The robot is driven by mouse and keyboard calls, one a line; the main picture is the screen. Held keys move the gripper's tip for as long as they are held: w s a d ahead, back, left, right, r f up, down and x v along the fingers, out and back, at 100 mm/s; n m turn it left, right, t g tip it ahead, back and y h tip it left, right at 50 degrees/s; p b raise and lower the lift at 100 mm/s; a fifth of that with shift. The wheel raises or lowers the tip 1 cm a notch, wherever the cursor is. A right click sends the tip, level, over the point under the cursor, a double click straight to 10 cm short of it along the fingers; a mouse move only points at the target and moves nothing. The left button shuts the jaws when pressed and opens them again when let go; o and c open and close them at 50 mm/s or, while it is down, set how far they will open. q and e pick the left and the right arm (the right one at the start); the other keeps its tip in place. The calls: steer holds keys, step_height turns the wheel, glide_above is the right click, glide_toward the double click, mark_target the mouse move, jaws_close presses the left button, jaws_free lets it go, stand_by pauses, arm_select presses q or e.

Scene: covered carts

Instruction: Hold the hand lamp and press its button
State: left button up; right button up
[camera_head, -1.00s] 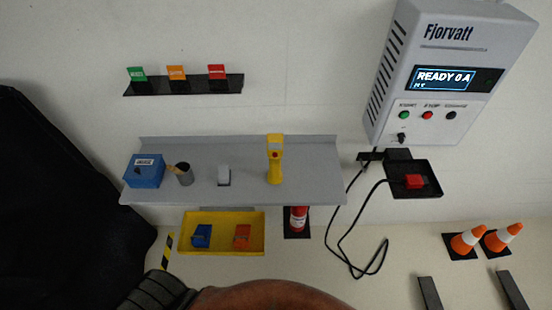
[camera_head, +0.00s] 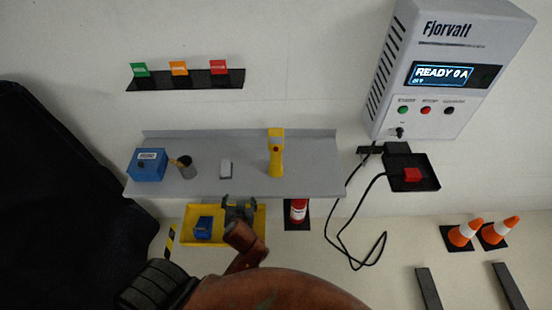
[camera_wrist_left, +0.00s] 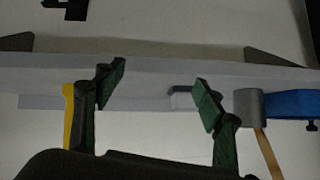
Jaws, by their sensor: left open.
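The yellow hand lamp (camera_head: 276,165) stands on the grey shelf (camera_head: 310,165), right of its middle, with a red button (camera_head: 276,149) on its upper part. A yellow strip of the lamp (camera_wrist_left: 69,115) shows at the left in the left wrist view, partly behind a finger. My left gripper (camera_head: 238,208) is below the shelf's front edge, in front of the yellow tray, left of and lower than the lamp. In the left wrist view its fingers (camera_wrist_left: 158,96) are spread with nothing between them, close to the shelf. My right gripper is not in view.
The shelf also holds a blue box (camera_head: 147,165), a grey cup (camera_head: 186,167) and a small light-grey block (camera_head: 226,169). A red extinguisher (camera_head: 299,210) and a black cable (camera_head: 335,235) are to the right.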

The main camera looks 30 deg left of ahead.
arm_select(q)
steer(key=w+d+r+n+t+y, duration=0.1)
steer(key=w+d+r+t+y, duration=0.15)
steer(key=w+r, duration=0.5)
steer(key=t, duration=0.4)
glide_toward(276, 147)
steer(key=x, duration=0.2)
steer(key=f+x, duration=0.1)
steer(key=x, duration=0.1)
steer(key=shift+w+a, duration=0.2)
steer(key=shift+a, duration=0.2)
steer(key=shift+w+d+r+t, duration=0.1)
steer(key=shift+w+r+t, duration=0.05)
steer(key=shift+w+t, duration=0.1)
steer(key=p+x, duration=0.1)
steer(key=x, duration=0.4)
steer(key=shift+w+r+p, duration=0.1)
steer(key=shift+w+p, duration=0.2)
steer(key=shift+p, duration=0.05)
steer(key=shift+x, duration=0.95)
steer(key=shift+s, duration=0.1)
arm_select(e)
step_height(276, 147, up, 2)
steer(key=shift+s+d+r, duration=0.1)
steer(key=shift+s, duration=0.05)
arm_select(q)
steer(key=c, duration=1.7)
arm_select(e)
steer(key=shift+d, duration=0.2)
